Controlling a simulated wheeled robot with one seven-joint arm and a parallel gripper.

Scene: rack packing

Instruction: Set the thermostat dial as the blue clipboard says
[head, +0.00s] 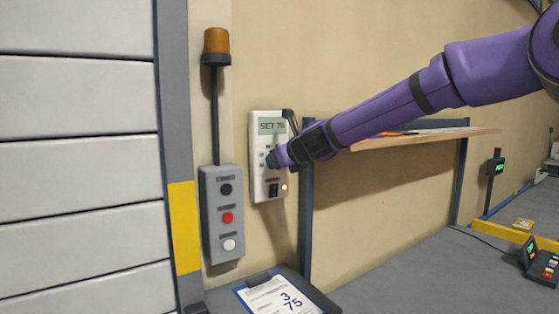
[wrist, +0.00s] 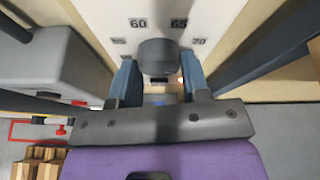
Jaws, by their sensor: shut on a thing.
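The white thermostat (head: 257,188) is on the beige wall. Its display (head: 271,126) reads "SET" and a number starting with 7; the last digit is not clear. My gripper (head: 273,160) is at the thermostat's face and hides the dial in the head view. In the wrist view, the grey round dial (wrist: 158,54) sits between my two blue-grey fingers, which are shut on it. Labels 60, 65 and 70 show around the dial. The blue clipboard (head: 319,297) lies below, its sheet (head: 267,299) showing "3" and "75".
A grey box with black, red and white buttons (head: 223,215) is left of the thermostat, under an amber lamp (head: 216,46). A wooden shelf (head: 430,139) juts out to the right, close under my arm. An orange light (head: 284,187) glows on the thermostat's lower part.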

